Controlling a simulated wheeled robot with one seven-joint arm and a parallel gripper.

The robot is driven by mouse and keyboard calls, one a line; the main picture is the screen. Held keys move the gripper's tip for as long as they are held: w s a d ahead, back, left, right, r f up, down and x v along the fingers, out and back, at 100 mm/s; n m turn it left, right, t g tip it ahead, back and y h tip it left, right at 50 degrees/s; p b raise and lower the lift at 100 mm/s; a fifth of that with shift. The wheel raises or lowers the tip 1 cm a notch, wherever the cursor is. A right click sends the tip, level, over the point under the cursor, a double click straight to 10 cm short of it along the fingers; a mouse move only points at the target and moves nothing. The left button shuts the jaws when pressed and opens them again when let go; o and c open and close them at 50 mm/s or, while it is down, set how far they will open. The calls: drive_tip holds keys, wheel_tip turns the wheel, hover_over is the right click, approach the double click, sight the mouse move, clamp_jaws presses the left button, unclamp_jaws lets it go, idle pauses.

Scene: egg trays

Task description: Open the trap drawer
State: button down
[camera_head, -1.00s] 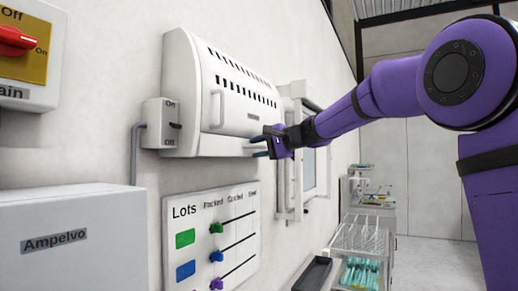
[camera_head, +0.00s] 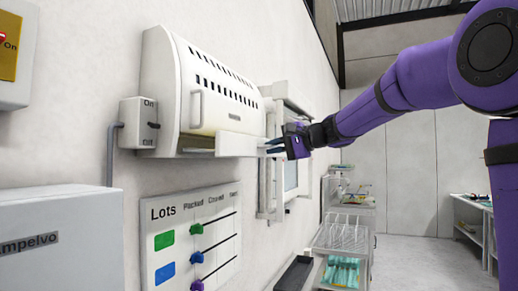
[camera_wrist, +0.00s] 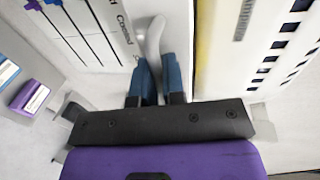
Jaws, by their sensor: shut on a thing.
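A white wall unit (camera_head: 165,75) with a vented curved cover has the trap drawer (camera_head: 240,145) along its bottom. The drawer stands partly out from the wall, with a dark gap showing behind its front. My purple gripper (camera_head: 273,146) is at the drawer's outer right end. In the wrist view, the blue fingers of my gripper (camera_wrist: 158,75) are shut on a pale curved handle (camera_wrist: 153,40) of the drawer. The handle's lower part is hidden between the fingers.
A switch box (camera_head: 139,123) sits left of the unit. The Lots board (camera_head: 190,235) with coloured sliders is below it. A window frame (camera_head: 290,110) is on the wall behind my gripper. Wire racks (camera_head: 340,235) stand lower right. The floor (camera_head: 425,265) at right is open.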

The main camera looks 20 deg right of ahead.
drive_tip(key=c, duration=1.2)
unclamp_jaws()
drive_tip(key=shift+c, duration=0.2)
drive_tip(key=v, duration=1.1)
drive_tip(key=shift+f, duration=0.1)
